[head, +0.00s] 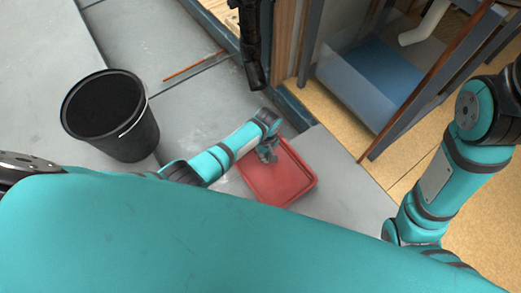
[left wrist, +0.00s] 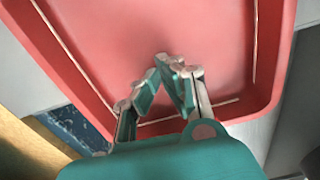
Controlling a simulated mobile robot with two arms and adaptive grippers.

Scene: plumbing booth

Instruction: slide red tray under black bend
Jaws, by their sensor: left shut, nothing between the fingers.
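The red tray (head: 287,180) lies flat on the grey floor, below and to the right of the black bend in the head view. The black bend (head: 255,75) is the lower end of a dark pipe at the top middle. My left gripper (head: 268,156) is at the tray's upper left part, shut and empty. In the left wrist view the closed fingertips (left wrist: 168,66) are over the inside of the red tray (left wrist: 200,30), near its rim. I cannot tell whether they touch it. My right gripper is not in view; only its arm shows at the right.
A black bucket (head: 112,115) stands on the floor at the left. A thin orange-brown rod (head: 193,66) lies near the wall. A wooden stud frame (head: 285,45) and a blue clear-sided box (head: 375,80) are at the upper right.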

